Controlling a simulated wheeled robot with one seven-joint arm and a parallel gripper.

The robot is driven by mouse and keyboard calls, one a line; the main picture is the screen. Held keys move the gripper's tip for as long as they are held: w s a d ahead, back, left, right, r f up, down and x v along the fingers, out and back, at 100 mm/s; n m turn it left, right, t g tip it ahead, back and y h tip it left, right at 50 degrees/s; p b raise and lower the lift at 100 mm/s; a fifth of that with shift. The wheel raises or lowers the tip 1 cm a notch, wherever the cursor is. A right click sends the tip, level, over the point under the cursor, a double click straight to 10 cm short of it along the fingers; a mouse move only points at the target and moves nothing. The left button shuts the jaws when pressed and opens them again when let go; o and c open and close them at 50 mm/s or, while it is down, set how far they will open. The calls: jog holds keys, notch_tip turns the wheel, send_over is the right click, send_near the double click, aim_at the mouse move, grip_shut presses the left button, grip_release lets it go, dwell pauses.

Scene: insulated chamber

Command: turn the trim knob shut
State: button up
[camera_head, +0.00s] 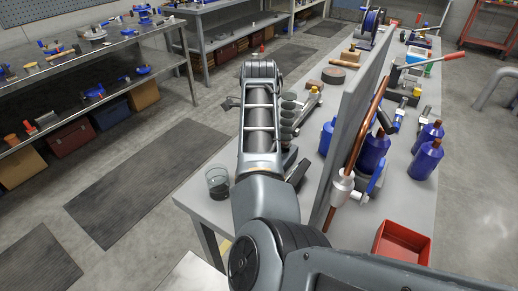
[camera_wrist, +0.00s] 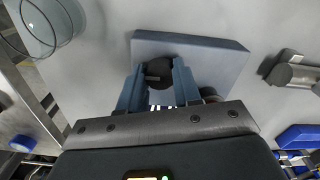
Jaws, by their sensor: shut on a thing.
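The trim knob (camera_wrist: 158,74) is a dark round knob with a lighter bar-shaped mark on its face, seen in the wrist view. It sits at the near edge of a blue-grey block (camera_wrist: 215,58) on the light grey bench top. My gripper (camera_wrist: 158,84) has its two blue-grey fingers on either side of the knob and is shut on it. The lower part of the knob is partly hidden between the fingers. In the head view my arm covers the gripper, and I cannot make out the knob there.
A clear glass (camera_head: 218,184) stands at the bench's near left corner, also at the wrist view's upper left (camera_wrist: 42,28). A grey upright panel (camera_head: 352,118) divides the bench. Right of it are a copper pipe (camera_head: 362,138), blue bottles (camera_head: 426,160) and a red bin (camera_head: 402,243).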

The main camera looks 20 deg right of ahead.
dwell(0.4)
jog(key=o, duration=1.1)
jog(key=shift+c, duration=0.2)
jog(key=shift+r+b, duration=0.55)
jog(key=shift+r, duration=3.4)
jog(key=shift+s, duration=0.1)
